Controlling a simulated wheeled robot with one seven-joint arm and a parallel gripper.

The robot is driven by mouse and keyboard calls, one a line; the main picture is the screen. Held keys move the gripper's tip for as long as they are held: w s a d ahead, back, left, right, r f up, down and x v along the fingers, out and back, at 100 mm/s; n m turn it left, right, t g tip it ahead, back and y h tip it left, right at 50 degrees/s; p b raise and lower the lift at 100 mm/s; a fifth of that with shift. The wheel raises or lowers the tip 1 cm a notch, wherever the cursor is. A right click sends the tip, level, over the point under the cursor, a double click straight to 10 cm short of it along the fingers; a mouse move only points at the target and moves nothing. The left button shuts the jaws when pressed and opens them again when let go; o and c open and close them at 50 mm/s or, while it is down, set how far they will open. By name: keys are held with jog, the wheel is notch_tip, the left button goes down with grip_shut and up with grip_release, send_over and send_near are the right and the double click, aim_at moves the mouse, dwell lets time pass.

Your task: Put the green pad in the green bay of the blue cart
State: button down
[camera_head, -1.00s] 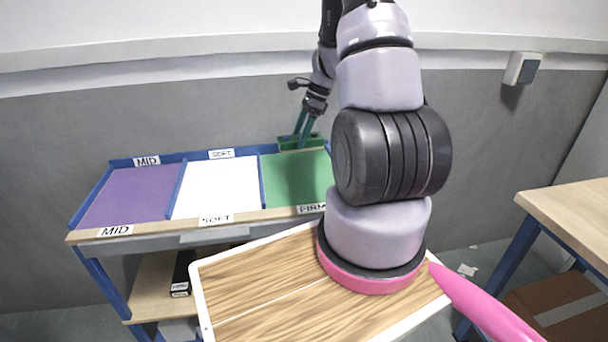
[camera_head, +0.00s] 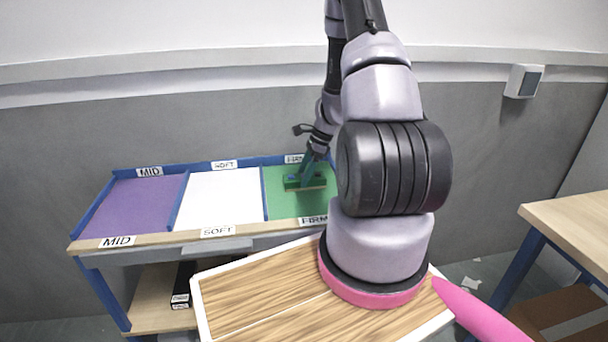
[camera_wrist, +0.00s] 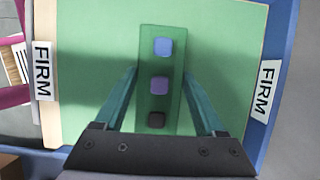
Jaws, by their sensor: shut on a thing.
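The green pad (camera_head: 293,184) is a dark green block with coloured squares on its top, blue, purple and black in the wrist view (camera_wrist: 160,62). My gripper (camera_head: 307,178) is shut on it, with one teal finger on each long side in the wrist view (camera_wrist: 160,90). The green bay (camera_head: 284,207) of the blue cart (camera_head: 100,290) is at the right of the cart top, marked FIRM at its front and back. The pad is over this bay in both views. I cannot tell whether it touches the bay floor.
The white bay (camera_head: 222,197) marked SOFT and the purple bay (camera_head: 135,208) marked MID lie to the left, split by low blue dividers. A wooden-topped tray (camera_head: 265,295) stands before the cart. A wooden table (camera_head: 575,220) stands at right.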

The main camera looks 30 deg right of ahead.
grip_release()
jog(key=shift+f, duration=0.1)
jog(key=v, duration=1.2)
jog(key=a+r+n+t, duration=0.1)
jog(key=a+r+n, duration=0.3)
jog(key=r, duration=0.6)
jog(key=s+a+r+n+t+h, duration=0.1)
jog(key=s+a+r+n+t, duration=0.1)
jog(key=s+a+r+n, duration=0.4)
jog(key=s+a+r+n+t+h, duration=0.1)
jog(key=s+a+r+n+t, duration=0.2)
jog(key=s+a+r+n, duration=0.4)
jog(key=s+a+r, duration=0.1)
jog(key=s+r, duration=0.5)
jog(key=r, duration=0.1)
jog(key=shift+s+r, duration=0.2)
jog(key=shift+r, duration=0.2)
